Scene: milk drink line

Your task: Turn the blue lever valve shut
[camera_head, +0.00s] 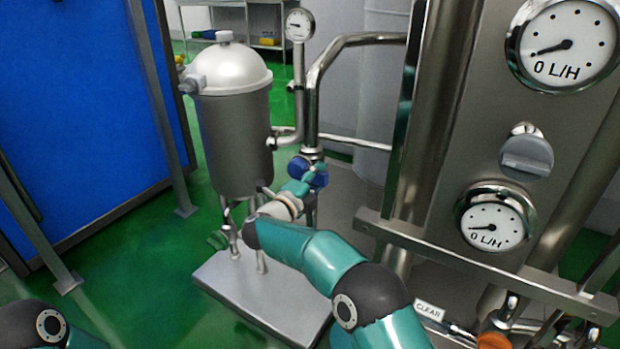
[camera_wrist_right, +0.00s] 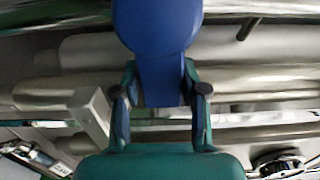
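The blue lever valve (camera_head: 316,176) sits on a vertical steel pipe, right of the domed steel vessel, in the head view. My right gripper (camera_head: 296,184) reaches it from the front and partly covers it. In the right wrist view the blue lever (camera_wrist_right: 160,60) has a wide rounded end and a narrower shank. The shank lies between the two fingertips of my right gripper (camera_wrist_right: 160,85), which appear closed against its two sides. Only a piece of my left arm shows at the lower left of the head view; its gripper is out of view.
The domed vessel (camera_head: 236,130) stands left of the valve on a grey base plate (camera_head: 245,295). A steel panel with gauges (camera_head: 495,218) and a grey knob (camera_head: 527,154) rises at the right. A steel rail (camera_head: 480,262) crosses before it. Green floor (camera_head: 150,270) is open at left.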

